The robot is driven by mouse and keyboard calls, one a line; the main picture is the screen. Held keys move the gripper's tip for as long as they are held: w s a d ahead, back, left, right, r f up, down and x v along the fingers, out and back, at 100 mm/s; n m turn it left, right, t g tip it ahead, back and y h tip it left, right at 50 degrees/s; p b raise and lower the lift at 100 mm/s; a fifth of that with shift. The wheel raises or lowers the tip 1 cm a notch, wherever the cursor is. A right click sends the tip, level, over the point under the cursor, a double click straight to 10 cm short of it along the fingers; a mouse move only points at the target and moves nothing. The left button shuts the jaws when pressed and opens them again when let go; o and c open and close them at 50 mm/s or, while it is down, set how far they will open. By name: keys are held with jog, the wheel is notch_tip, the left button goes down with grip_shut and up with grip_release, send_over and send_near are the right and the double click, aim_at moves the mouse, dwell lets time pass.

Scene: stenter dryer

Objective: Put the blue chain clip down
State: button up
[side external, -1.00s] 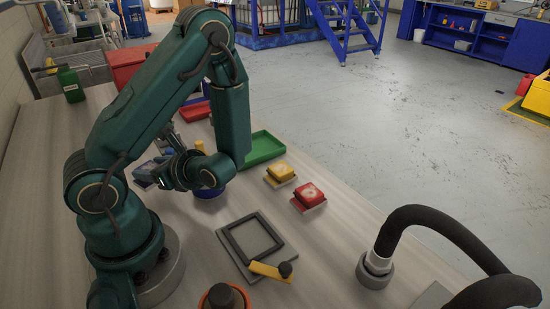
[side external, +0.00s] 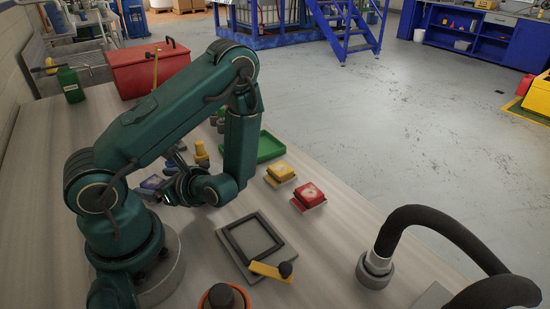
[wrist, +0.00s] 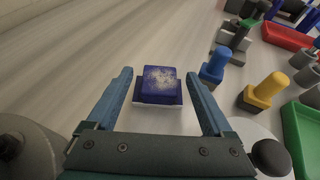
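The blue chain clip appears to be the blue block with a pale worn top (wrist: 158,82) in the wrist view. It sits flat on a thin pale pad (wrist: 157,104), between my two fingers, with a visible gap on each side. In the side view the blue clip (side external: 152,182) shows low on the table, just left of my gripper (side external: 172,178). In the wrist view my gripper (wrist: 159,72) has its fingers spread and holds nothing.
A blue peg (wrist: 215,66) and a yellow peg (wrist: 262,92) stand to the right. Yellow (side external: 280,171) and red (side external: 308,194) blocks rest on pads. A green tray (side external: 268,147), a dark square frame (side external: 253,243) and a red toolbox (side external: 148,70) are around.

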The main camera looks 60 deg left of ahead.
jog(key=v, duration=1.1)
jog(key=shift+w+d+r, duration=0.15)
jog(key=shift+w+d, duration=0.05)
jog(key=shift+d, duration=0.1)
jog(key=shift+s+d+r+n+h, duration=0.1)
jog(key=shift+d+r+n+h, duration=0.25)
jog(key=shift+n+h, duration=0.35)
jog(key=w+d+r+n+t+h, duration=0.3)
jog(key=d+r+n+t+h, duration=0.5)
jog(key=d+n+t+h, duration=0.1)
jog(key=n+t+h, duration=0.1)
jog(key=n+h, duration=0.1)
jog(key=shift+w+d+r+n, duration=0.2)
jog(key=shift+d+r+n, duration=0.1)
jog(key=shift+n, duration=0.1)
jog(key=shift+o, duration=0.4)
jog(key=shift+w+d+r+t, duration=0.1)
jog(key=shift+w+r+t, duration=0.05)
jog(key=shift+r+t, duration=0.2)
